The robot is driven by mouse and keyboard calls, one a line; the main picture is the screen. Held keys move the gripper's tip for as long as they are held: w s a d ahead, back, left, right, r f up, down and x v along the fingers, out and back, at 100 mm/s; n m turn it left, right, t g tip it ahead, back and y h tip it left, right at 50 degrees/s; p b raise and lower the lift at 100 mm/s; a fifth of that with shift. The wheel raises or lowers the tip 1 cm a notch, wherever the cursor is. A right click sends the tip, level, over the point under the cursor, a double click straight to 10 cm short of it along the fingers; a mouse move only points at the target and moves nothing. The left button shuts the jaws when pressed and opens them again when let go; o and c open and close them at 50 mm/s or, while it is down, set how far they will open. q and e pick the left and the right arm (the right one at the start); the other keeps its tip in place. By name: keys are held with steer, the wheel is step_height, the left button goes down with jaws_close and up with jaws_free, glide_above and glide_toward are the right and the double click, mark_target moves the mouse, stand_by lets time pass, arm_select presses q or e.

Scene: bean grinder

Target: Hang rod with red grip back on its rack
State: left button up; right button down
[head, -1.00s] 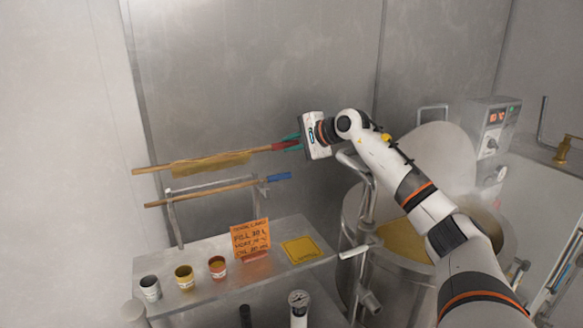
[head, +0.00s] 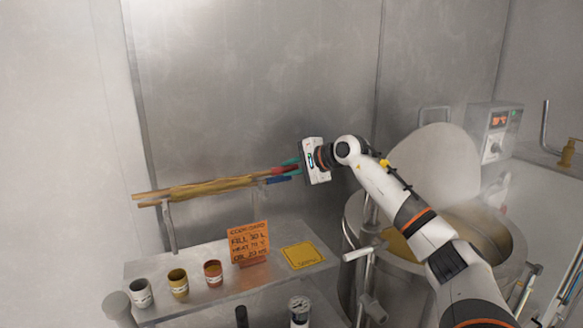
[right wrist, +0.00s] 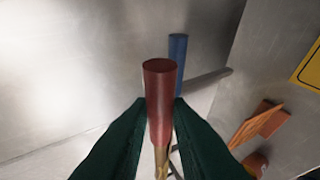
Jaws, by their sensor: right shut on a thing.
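The rod with the red grip (head: 215,186) is a long wooden rod with a yellowish middle section. My right gripper (head: 291,167) is shut on its red grip, which shows between the green fingers (right wrist: 158,125) in the right wrist view. The rod lies nearly level, just above and overlapping the blue-grip rod in the head view. The rack (head: 168,225) is a metal frame on the shelf, partly hidden behind the rods. The blue-grip rod (head: 278,180) lies across it. Whether the red-grip rod touches the rack I cannot tell. My left gripper is not in view.
A metal shelf (head: 215,294) below holds several small cups (head: 178,284), an orange card (head: 249,243) and a yellow mat (head: 303,255). A steaming metal vat (head: 362,235) with a raised lid stands at right. The wall is close behind the rods.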

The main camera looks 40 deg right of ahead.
steer(key=shift+f+b, duration=1.55)
steer(key=shift+f, duration=0.7)
steer(key=c, duration=1.3)
jaws_free()
steer(key=shift+o, duration=0.2)
steer(key=b+v, duration=0.6)
steer(key=v, duration=0.6)
steer(key=shift+b, duration=0.35)
